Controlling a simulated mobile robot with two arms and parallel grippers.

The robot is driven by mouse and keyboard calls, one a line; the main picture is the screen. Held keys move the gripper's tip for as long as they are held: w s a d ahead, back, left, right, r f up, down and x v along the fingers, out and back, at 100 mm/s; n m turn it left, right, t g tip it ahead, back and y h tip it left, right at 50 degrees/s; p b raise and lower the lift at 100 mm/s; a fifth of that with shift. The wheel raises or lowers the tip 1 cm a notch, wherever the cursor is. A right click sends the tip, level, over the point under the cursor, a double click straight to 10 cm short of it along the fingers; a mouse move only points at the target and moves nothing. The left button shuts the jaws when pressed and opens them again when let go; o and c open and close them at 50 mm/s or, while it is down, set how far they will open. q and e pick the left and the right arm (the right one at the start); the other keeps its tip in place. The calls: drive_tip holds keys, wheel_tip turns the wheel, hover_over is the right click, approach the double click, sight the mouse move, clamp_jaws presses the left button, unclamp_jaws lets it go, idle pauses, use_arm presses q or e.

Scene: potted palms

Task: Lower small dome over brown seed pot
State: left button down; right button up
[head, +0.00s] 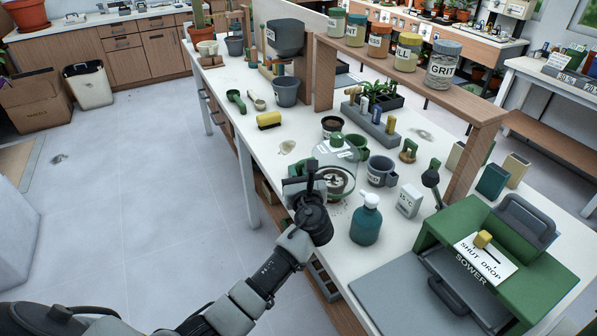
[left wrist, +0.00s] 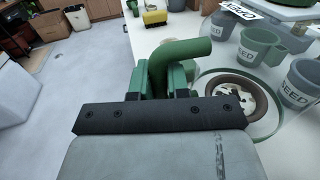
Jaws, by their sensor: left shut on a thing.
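My left gripper (head: 305,183) is shut on a green curved handle, seen in the left wrist view (left wrist: 185,52). A clear dome (head: 325,158) is just beside the gripper in the head view. Its clear rounded edge also shows in the left wrist view (left wrist: 268,134). The pot also shows in the head view (head: 337,182), low on the bench. I cannot tell whether the dome's rim touches the bench. My right gripper is not in view.
A grey seed cup (head: 380,172), a teal pump bottle (head: 367,222) and a white 15°C block (head: 409,201) stand close by. A small dark pot (head: 331,126) stands behind. A yellow brush (head: 269,121) lies farther left. The green sower (head: 500,265) fills the right front.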

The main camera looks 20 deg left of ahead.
use_arm(q)
drive_tip(key=shift+f+b, duration=1.6)
drive_tip(key=shift+f, duration=1.1)
drive_tip(key=c, duration=1)
unclamp_jaws()
drive_tip(key=v, duration=1.1)
drive_tip(key=shift+a, duration=0.1)
